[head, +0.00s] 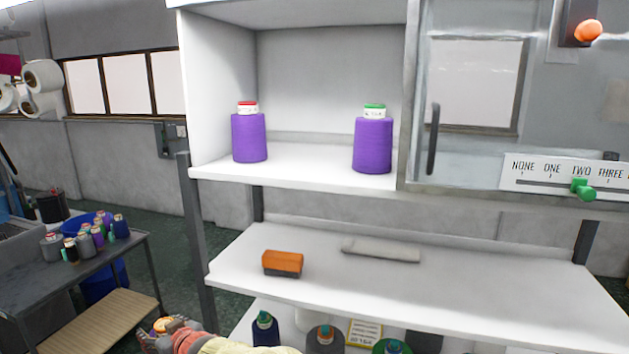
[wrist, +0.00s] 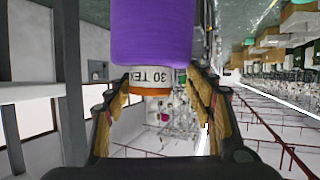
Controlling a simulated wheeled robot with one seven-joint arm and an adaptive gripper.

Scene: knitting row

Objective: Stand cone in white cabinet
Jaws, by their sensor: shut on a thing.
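The white cabinet (head: 325,75) is open at the front in the head view. On its floor stand two upright purple cones, a red-topped one (head: 249,138) at left and a green-topped one (head: 373,144) at right, with a clear gap between them. In the wrist view my gripper (wrist: 158,84) is shut on a purple cone (wrist: 152,32) at its white label and orange-ringed end. In the head view my gripper (head: 178,337) is low at the bottom edge, left of and below the cabinet, beside an orange cone top (head: 163,325). The rest of that cone is hidden.
Below the cabinet, a white shelf (head: 480,285) holds an orange-topped block (head: 283,263) and a grey roll (head: 381,249). A glazed door with a dark handle (head: 433,140) adjoins at right. A dark post (head: 195,235) stands left. Several small cones crowd a side table (head: 110,265).

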